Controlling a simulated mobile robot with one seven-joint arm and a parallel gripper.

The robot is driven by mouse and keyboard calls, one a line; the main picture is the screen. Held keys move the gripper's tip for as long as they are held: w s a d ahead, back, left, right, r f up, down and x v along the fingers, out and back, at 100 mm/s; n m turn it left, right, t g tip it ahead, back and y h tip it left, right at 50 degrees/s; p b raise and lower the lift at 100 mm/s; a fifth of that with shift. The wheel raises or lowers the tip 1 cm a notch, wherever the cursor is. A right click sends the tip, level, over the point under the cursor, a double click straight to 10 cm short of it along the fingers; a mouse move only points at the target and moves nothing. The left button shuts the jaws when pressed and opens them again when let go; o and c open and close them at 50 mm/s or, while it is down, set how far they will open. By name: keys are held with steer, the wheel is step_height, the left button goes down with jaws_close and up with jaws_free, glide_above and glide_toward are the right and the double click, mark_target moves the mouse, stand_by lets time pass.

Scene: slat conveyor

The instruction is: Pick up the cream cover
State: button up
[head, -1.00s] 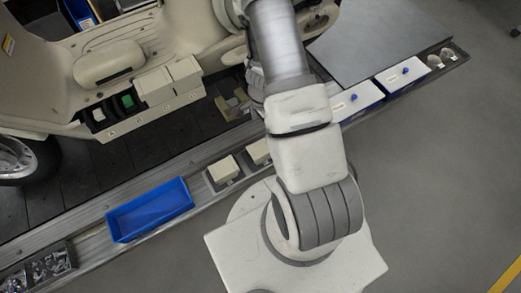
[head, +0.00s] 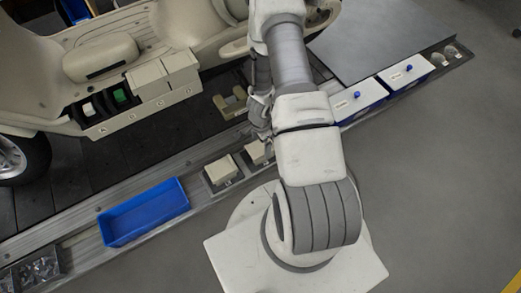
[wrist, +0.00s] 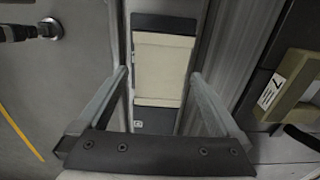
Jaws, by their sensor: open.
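Two cream covers sit in dark recessed trays along the grey side rail: the left one (head: 222,170) is in plain view, and the right one (head: 258,152) is partly hidden by my arm. My gripper (head: 260,125) is by the right one in the head view, its fingers hard to make out there. In the wrist view my gripper (wrist: 160,76) is open, one finger on each side of a cream cover (wrist: 163,62). That cover lies in its dark tray, and no contact with the fingers shows.
A blue tray (head: 145,212) lies on the rail at left. Two white-lidded blue boxes (head: 360,100) stand on it at right. The cream vehicle body (head: 100,55) stands beyond the rail, with a cream bracket (head: 232,103) on the slats. Open floor lies to the lower right.

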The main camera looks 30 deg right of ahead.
mark_target(261, 147)
step_height(261, 147, down, 3)
steer(key=shift+f+b, duration=0.15)
steer(key=shift+b, duration=0.2)
steer(key=c, duration=1.4)
